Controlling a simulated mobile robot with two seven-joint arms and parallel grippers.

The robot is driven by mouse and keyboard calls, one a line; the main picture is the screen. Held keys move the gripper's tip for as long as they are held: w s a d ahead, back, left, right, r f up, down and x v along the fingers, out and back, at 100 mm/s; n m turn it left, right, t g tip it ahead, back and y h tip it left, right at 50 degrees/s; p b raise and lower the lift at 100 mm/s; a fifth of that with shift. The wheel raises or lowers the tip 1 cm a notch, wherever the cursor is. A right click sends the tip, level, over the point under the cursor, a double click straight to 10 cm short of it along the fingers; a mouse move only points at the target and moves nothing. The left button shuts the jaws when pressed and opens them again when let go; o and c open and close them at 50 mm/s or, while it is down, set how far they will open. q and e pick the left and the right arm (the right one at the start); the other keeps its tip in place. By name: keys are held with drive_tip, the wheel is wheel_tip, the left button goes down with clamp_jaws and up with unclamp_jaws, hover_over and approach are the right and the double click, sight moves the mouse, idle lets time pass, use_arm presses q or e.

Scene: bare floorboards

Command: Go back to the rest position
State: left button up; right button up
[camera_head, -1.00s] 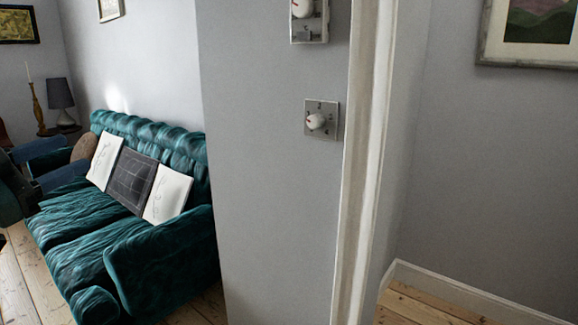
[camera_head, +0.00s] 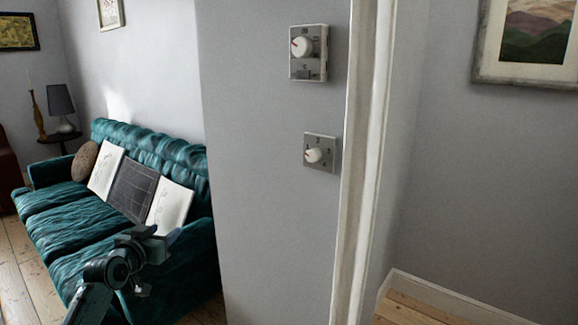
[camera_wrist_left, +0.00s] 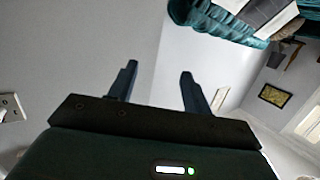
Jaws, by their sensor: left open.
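My left gripper (camera_head: 168,238) shows in the head view at the lower left, in front of the teal sofa, with my dark arm coming up from the bottom edge. In the left wrist view its two dark fingers (camera_wrist_left: 158,72) stand apart with nothing between them, so it is open and empty. Behind the fingers is plain grey wall. My right gripper is in neither view.
Two dial switches, an upper one (camera_head: 308,52) and a lower one (camera_head: 320,152), sit on the grey wall end (camera_head: 265,210). A white door frame (camera_head: 362,180) stands right of them. The teal sofa (camera_head: 75,225) is at left. Bare floorboards (camera_head: 20,280) show at lower left.

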use_arm(q)
drive_tip(key=a+r+t+y, duration=0.1)
drive_tip(key=a+r+y, duration=0.1)
drive_tip(key=a+y, duration=0.25)
drive_tip(key=s+d+f+m+g+h, duration=0.1)
drive_tip(key=s+d+f+h, duration=0.1)
drive_tip(key=s+d+f, duration=0.55)
drive_tip(key=s+d+f+m+g+h, duration=0.15)
drive_tip(key=s+d+f, duration=0.25)
drive_tip(key=s+f, duration=0.65)
drive_tip(key=s+d+f+g+h, duration=0.1)
drive_tip(key=s+d+f, duration=0.3)
drive_tip(key=s, duration=0.6)
drive_tip(key=s+d+f+n+g+h, duration=0.1)
drive_tip(key=s+d+f, duration=0.3)
drive_tip(key=s, duration=0.7)
drive_tip(key=shift+s+d+g, duration=0.2)
drive_tip(key=shift+d+g, duration=0.55)
drive_tip(key=shift+d, duration=0.2)
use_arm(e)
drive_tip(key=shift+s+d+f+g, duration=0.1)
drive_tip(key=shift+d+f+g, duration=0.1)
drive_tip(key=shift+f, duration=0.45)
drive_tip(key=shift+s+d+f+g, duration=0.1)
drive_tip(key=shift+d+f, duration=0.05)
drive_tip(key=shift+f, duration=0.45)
